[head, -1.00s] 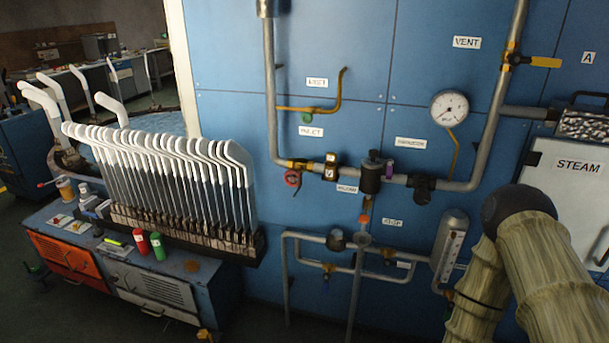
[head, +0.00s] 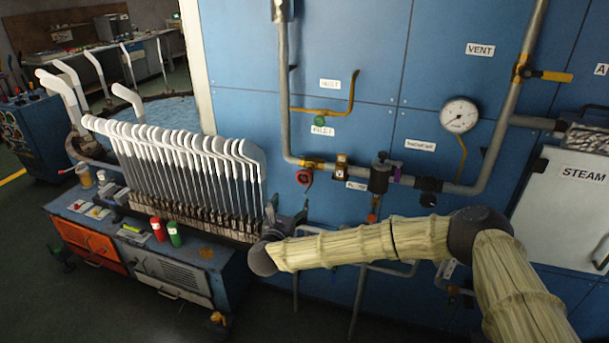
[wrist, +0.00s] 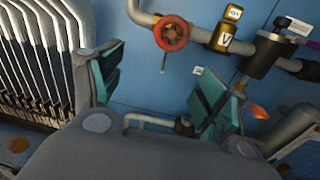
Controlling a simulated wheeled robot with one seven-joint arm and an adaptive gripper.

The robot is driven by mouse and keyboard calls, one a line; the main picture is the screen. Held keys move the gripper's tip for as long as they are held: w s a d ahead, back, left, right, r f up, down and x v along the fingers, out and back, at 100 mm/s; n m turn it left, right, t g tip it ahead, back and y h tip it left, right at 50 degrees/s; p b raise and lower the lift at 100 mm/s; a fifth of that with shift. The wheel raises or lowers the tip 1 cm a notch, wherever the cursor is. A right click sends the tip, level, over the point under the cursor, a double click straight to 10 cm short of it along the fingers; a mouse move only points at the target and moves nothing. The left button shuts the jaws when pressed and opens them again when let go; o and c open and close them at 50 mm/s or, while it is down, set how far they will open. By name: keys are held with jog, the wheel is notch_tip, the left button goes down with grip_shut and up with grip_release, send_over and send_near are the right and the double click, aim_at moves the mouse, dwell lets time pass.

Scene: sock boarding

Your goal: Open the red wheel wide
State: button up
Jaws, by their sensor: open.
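The red wheel (head: 304,177) is a small round handwheel on the grey pipe against the blue wall panel. In the wrist view the red wheel (wrist: 172,33) is at the top, ahead of and between the finger directions. My gripper (wrist: 160,85) is open and empty, its two teal-padded fingers spread apart. The wheel is beyond the fingertips and not touched. In the head view my gripper (head: 290,212) is partly hidden by my arm, below and slightly left of the wheel, close to the rack end.
A rack of white-topped sock boards (head: 185,165) stands close to the left of my gripper. A brass valve block (wrist: 228,28) and a dark valve body (head: 379,177) sit on the pipe right of the wheel. A pressure gauge (head: 460,115) is farther right. Lower pipes run below.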

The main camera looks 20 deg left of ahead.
aim_at(304, 178)
jog(key=w+r+m+p, duration=0.1)
jog(key=w, duration=0.2)
jog(key=w+r+m+h+p, duration=0.1)
jog(key=w, duration=0.3)
jog(key=w+r+p, duration=0.1)
jog(key=w, duration=0.3)
jog(key=shift+w+d+m+h+p, duration=0.2)
jog(key=shift+d+m+h+p, duration=0.1)
jog(key=shift+d+m+p, duration=0.1)
jog(key=shift+w+f, duration=0.1)
jog(key=shift+w, duration=0.55)
jog(key=c, duration=1)
jog(key=shift+c, duration=0.2)
